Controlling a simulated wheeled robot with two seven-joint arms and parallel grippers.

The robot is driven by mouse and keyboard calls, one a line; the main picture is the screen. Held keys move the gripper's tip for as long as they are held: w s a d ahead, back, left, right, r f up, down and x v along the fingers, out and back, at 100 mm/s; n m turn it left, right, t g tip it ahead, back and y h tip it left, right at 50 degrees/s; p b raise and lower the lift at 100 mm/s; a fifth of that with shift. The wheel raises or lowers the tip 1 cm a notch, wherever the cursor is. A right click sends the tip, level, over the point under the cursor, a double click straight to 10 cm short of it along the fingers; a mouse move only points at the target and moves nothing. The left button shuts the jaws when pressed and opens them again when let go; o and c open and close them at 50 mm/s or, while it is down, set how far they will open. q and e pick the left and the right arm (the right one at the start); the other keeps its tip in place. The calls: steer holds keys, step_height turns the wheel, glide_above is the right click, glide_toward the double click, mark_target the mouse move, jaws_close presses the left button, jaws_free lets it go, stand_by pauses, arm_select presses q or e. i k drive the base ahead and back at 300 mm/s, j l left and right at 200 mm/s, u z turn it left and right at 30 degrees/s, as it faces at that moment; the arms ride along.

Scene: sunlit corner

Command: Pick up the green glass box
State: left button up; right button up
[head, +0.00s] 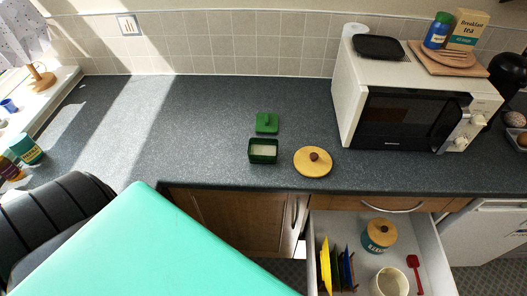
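The green glass box (250,153) stands on the dark grey counter near its front edge, about the middle of the head view. It is open at the top and has something pale inside. A green lid-like piece (267,123) with a small knob lies on the counter just behind it, apart from it. Neither gripper is in view, so I cannot see how they stand relative to the box.
A round wooden lid (304,162) with a brown knob lies just right of the box. A microwave (405,118) stands further right. Below the counter, an open drawer (441,262) holds a jar (378,235) and smaller things. The counter left of the box is clear.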

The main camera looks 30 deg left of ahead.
mark_target(262, 150)
steer(key=z, duration=0.75)
steer(key=u, duration=1.8)
